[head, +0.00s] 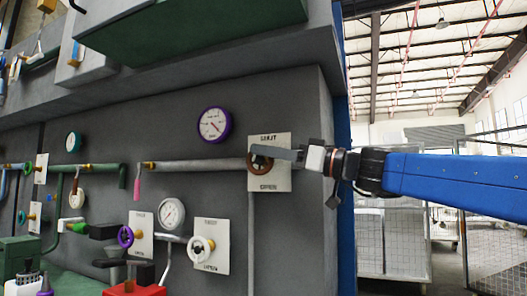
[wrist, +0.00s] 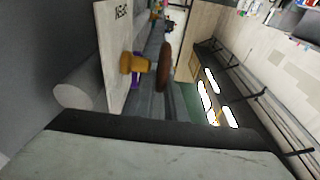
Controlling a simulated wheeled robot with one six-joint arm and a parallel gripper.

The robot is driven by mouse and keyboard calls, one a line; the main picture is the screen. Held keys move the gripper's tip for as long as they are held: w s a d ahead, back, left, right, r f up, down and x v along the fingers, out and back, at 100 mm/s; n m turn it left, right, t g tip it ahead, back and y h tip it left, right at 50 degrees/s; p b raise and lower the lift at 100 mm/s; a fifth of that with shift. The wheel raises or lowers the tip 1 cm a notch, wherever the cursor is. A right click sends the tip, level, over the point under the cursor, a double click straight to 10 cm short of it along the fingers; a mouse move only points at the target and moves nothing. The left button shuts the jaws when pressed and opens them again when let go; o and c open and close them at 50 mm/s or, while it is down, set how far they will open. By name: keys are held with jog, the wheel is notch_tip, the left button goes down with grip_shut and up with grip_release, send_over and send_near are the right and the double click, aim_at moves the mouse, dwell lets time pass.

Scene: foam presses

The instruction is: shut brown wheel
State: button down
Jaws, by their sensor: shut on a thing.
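The brown wheel (head: 261,166) stands out from a white plate (head: 283,178) on the dark grey press wall. The plate has lettering above and below the wheel. My gripper (head: 283,154) reaches in from the right, its grey fingertips at the upper right of the wheel's rim, and is shut on it. In the wrist view the brown wheel (wrist: 165,64) shows edge-on in front of a brass valve body (wrist: 133,63). A large pale finger with a dark edge fills the bottom of that view and hides the place of contact.
A purple-rimmed gauge (head: 214,124) sits up and left of the wheel. A purple wheel (head: 126,236) and a white wheel (head: 201,248) are below left. A grey pipe (head: 195,165) runs left from the plate. Open hall lies to the right.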

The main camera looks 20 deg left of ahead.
jog(key=y, duration=0.2)
jog(key=f+y, duration=0.1)
jog(key=y, duration=0.1)
jog(key=d+y, duration=0.1)
jog(key=y, duration=0.1)
jog(key=shift+f+t, duration=0.15)
jog(key=shift+t, duration=0.15)
jog(key=shift+y, duration=0.4)
jog(key=c, duration=1.8)
grip_release()
jog(key=v, duration=1.7)
jog(key=shift+d, duration=0.15)
jog(key=shift+f, duration=0.15)
